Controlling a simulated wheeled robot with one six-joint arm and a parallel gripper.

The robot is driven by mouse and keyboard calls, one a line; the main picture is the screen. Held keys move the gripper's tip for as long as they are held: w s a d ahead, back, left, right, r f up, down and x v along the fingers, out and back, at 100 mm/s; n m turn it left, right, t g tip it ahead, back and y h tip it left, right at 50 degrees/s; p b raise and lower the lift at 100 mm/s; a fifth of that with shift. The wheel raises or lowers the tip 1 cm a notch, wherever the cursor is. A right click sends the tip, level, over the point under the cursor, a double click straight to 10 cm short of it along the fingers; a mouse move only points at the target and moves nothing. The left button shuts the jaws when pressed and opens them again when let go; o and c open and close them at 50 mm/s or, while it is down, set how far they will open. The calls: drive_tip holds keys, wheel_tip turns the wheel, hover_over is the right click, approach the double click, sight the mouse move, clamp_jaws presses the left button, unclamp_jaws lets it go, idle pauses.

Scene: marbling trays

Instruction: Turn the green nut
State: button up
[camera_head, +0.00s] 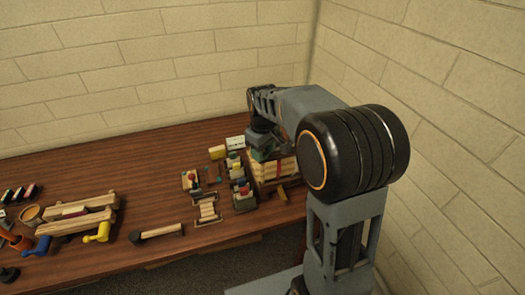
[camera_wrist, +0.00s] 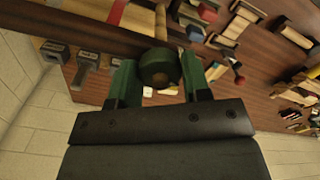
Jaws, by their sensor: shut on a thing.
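The green nut (camera_wrist: 158,66) is a dark green round knob with a brownish centre in the wrist view. My gripper (camera_wrist: 160,84) is shut on it, with one finger on its left side and one on its right. In the head view my gripper (camera_head: 262,150) is over the back right of the table, at the wooden press stack (camera_head: 287,168) with a red strip. The nut cannot be told apart from my gripper in the head view. The stack's red strip also shows at the top left of the wrist view.
Small racks with coloured pieces (camera_head: 243,198) stand just left of the stack. A wooden frame (camera_head: 75,222), a yellow tool (camera_head: 97,233) and a dark-ended bar (camera_head: 157,232) lie farther left on the table (camera_head: 140,190). Block walls close the back and right.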

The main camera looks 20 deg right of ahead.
drive_tip(key=shift+m, duration=0.6)
drive_tip(key=o, duration=0.9)
wheel_tip(320, 180, up, 14)
drive_tip(key=shift+f+b, duration=0.1)
drive_tip(key=shift+b, duration=0.4)
